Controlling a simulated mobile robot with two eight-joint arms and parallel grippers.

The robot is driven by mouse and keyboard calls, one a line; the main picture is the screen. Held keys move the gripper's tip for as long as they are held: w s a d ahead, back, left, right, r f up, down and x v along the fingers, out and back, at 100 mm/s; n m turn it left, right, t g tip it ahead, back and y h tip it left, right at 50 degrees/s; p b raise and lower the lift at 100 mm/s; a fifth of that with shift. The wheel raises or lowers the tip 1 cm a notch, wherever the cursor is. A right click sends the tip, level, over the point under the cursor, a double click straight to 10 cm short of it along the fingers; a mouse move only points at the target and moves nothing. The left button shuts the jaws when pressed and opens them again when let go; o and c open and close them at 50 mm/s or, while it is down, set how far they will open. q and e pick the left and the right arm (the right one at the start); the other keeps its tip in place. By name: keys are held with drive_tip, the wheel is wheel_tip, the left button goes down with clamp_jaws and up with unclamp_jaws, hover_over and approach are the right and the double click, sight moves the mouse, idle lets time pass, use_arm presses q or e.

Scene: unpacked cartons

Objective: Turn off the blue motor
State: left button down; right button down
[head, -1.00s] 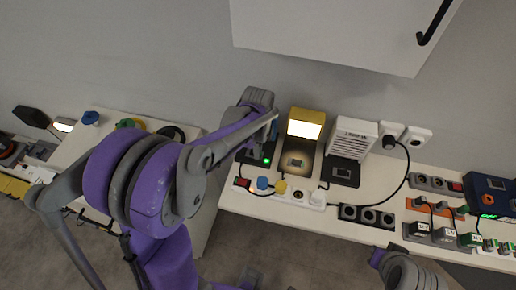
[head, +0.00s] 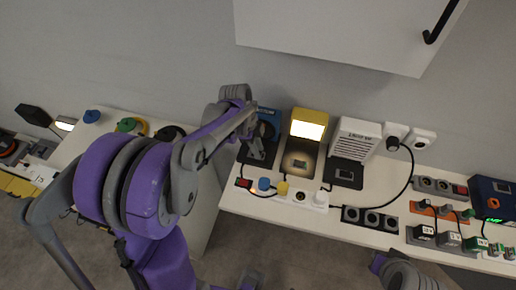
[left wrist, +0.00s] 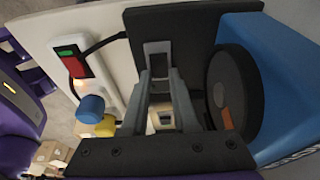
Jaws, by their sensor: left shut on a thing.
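The blue motor (head: 269,122) stands at the left end of the workbench, partly hidden behind my left arm in the head view. In the left wrist view its blue body (left wrist: 270,75) is at the right, with a round black disc on its side. Its black base (left wrist: 195,25) bears a grey-framed switch (left wrist: 158,50). My left gripper (left wrist: 160,82) is over this base, its fingertips at the switch and shut on it. The left gripper (head: 257,153) also shows in the head view at the motor's base. My right gripper is out of view.
A power strip (head: 310,205) with a red switch, a blue plug (head: 264,184) and a yellow plug (head: 283,188) lies in front. A lit yellow device (head: 308,130) and a white heater-like box (head: 358,140) stand to the right. A cabinet (head: 335,35) hangs above.

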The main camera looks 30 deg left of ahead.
use_arm(q)
drive_tip(key=c, duration=0.7)
unclamp_jaws()
drive_tip(key=p+v, duration=0.1)
drive_tip(key=v, duration=1)
drive_tip(key=s+d+f+n+t+y, duration=0.1)
drive_tip(key=s+d+n, duration=0.2)
drive_tip(key=s+n, duration=0.2)
drive_tip(key=s+d+f+n+t+y, duration=0.1)
drive_tip(key=s+d+n+t, duration=0.1)
drive_tip(key=s+n, duration=0.3)
drive_tip(key=s+d+f+n+t+y, duration=0.1)
drive_tip(key=s+d+f+n, duration=0.1)
drive_tip(key=s+d+n, duration=0.2)
drive_tip(key=shift+s+d+n+t, duration=0.25)
drive_tip(key=shift+s+n+t, duration=0.2)
drive_tip(key=shift+n, duration=0.25)
